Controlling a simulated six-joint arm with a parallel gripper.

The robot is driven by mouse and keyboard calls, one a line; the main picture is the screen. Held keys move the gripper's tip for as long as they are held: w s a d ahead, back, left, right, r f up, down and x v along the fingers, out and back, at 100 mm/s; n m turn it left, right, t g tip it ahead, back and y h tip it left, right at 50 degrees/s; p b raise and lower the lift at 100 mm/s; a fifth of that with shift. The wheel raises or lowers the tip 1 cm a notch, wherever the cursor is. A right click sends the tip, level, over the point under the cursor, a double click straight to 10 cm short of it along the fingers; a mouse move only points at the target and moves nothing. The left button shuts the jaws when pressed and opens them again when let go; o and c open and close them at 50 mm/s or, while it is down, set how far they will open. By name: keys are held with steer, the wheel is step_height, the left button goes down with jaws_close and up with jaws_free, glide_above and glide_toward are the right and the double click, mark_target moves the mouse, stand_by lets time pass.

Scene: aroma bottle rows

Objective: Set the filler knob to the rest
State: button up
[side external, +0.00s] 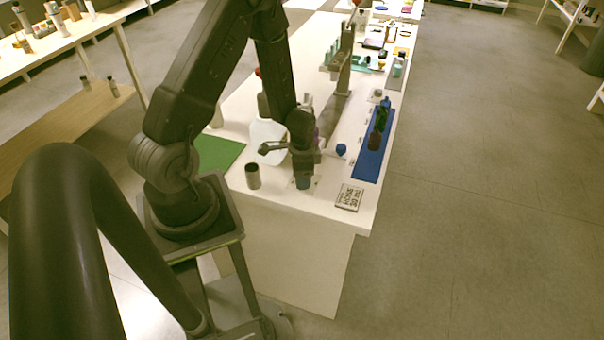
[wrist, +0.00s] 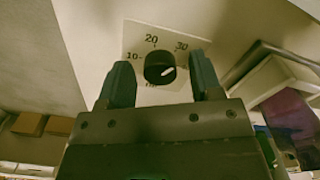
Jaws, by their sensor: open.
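The filler knob (wrist: 153,74) is a dark round dial on a pale plate (wrist: 135,36) marked 10, 20 and 30. Its white pointer mark slants right and slightly up, toward the side of the 30 and a little below it. Part of the scale is hidden by my fingers. My gripper (wrist: 161,66) is open, with one finger to each side of the knob in the wrist view; I cannot tell if either touches it. In the side view my gripper (side external: 304,180) is low at the table's near end and hides the knob. A small sign (side external: 349,197) there appears to read HOME 30 ml.
A blue tray (side external: 366,170) with dark bottles lies to the right of my gripper. A blue round-topped object (side external: 341,150) stands between them. A dark cup (side external: 252,176), a green mat (side external: 218,152) and a white jug (side external: 266,135) are to the left.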

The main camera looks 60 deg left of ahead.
steer(key=c, duration=0.9)
steer(key=shift+n, duration=0.3)
steer(key=n, duration=1.1)
steer(key=shift+w, duration=0.1)
stand_by(0.4)
steer(key=o, duration=0.9)
